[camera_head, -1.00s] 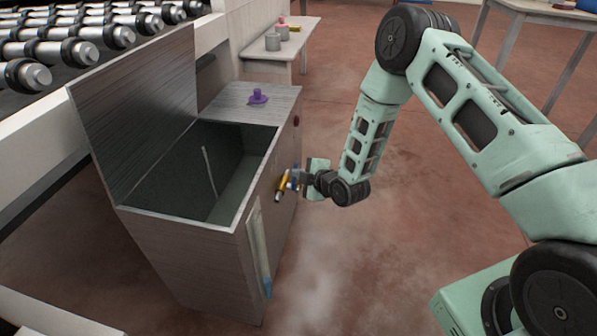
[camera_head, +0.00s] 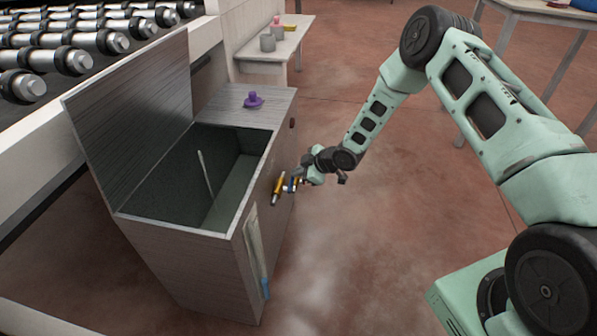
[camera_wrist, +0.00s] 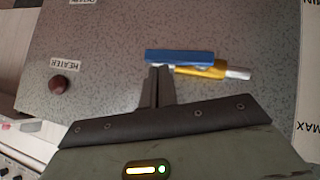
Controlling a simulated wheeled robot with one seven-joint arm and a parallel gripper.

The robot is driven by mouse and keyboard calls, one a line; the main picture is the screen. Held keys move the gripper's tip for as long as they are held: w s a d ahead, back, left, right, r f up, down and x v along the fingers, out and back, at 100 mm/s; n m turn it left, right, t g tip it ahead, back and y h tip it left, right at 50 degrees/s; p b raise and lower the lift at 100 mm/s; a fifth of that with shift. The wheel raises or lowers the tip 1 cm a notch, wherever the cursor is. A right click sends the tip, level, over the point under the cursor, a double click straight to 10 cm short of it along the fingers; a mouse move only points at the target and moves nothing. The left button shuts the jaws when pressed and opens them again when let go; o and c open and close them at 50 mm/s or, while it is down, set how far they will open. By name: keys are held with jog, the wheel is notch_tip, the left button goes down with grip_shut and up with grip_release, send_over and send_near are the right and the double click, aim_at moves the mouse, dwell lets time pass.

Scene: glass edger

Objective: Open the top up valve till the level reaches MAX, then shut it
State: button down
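The tank (camera_head: 180,245) stands open-topped at centre left. On its right face is the top up valve, with a brass body (camera_head: 278,190) and a blue handle (camera_head: 290,185). In the wrist view the blue handle (camera_wrist: 180,57) lies roughly along the brass body (camera_wrist: 205,71). My gripper (camera_wrist: 160,70) has its dark fingers together, tips at the handle's left end; I cannot tell if they touch it. My gripper (camera_head: 300,181) is beside the valve in the head view. The level gauge (camera_head: 256,250) shows blue low down; a MAX label (camera_wrist: 308,129) is at the right edge.
A dark red knob (camera_wrist: 59,84) sits by a HEATER label (camera_wrist: 65,64). A purple object (camera_head: 253,100) stands on the tank's rear top. A roller conveyor (camera_head: 80,45) is at back left. A side table (camera_head: 262,55) holds cups. The floor right of the tank is open.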

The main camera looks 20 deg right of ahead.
jog(key=shift+w+d+f, duration=0.2)
jog(key=shift+w+f, duration=0.05)
jog(key=shift+f, duration=0.05)
dwell(0.5)
